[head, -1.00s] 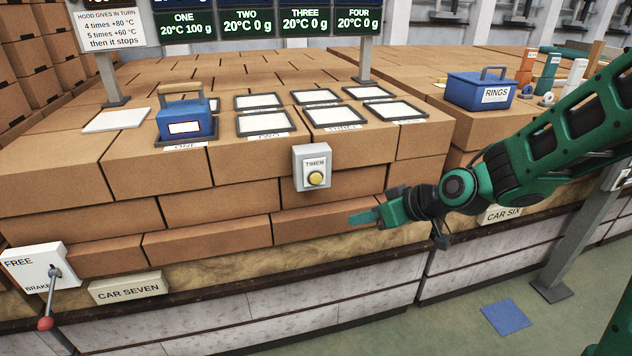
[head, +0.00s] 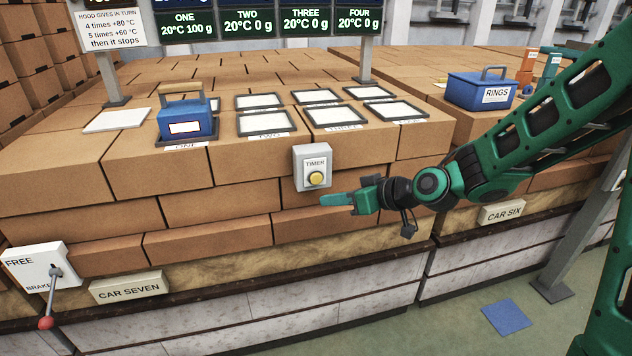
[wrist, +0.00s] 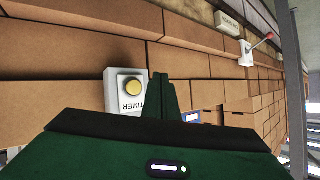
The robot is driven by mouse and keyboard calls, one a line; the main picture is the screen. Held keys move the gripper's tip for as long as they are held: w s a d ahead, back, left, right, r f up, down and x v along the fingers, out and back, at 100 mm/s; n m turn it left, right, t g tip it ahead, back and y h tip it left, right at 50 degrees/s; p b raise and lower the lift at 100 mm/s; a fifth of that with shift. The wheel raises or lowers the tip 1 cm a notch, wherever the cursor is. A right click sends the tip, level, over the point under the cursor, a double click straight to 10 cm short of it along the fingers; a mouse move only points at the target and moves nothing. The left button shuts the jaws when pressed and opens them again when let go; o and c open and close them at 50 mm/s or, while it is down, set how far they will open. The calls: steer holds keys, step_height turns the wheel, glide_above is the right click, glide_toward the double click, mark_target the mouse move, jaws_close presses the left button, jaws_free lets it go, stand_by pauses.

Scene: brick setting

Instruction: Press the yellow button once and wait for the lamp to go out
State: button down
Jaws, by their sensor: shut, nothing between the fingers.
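The yellow button (head: 316,179) sits on a grey box labelled TIMER (head: 313,162), fixed to the front face of the brick stack. In the wrist view the yellow button (wrist: 132,88) is left of my fingertips, with the TIMER box (wrist: 117,100) around it. My gripper (head: 337,199) is shut and empty. Its fingertips are just below and to the right of the button in the head view, apart from it as far as I can tell. No lit lamp is visible on the TIMER box.
A blue box (head: 186,121) with a handle stands on the pad marked ONE; empty white pads lie beside it. A blue RINGS box (head: 480,90) stands at right. A brake lever (head: 47,322) is at lower left. Display panels (head: 247,22) hang above.

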steer(key=w+a, duration=0.1)
steer(key=w, duration=0.4)
steer(key=shift+w+a, duration=0.35)
steer(key=shift+w, duration=0.05)
steer(key=shift+w, duration=0.1)
stand_by(1.8)
steer(key=shift+w+a, duration=0.1)
steer(key=shift+w, duration=0.15)
steer(key=shift+w+a, duration=0.1)
steer(key=shift+w, duration=0.3)
stand_by(0.8)
steer(key=shift+s+r, duration=0.1)
steer(key=shift+s, duration=0.05)
steer(key=shift+s+d, duration=0.25)
steer(key=shift+s, duration=0.4)
steer(key=shift+s, duration=0.15)
steer(key=shift+s+d, duration=0.2)
steer(key=shift+s, duration=0.55)
steer(key=shift+s+d, duration=0.25)
steer(key=shift+s, duration=0.55)
steer(key=shift+s+d, duration=0.2)
steer(key=shift+s, duration=0.55)
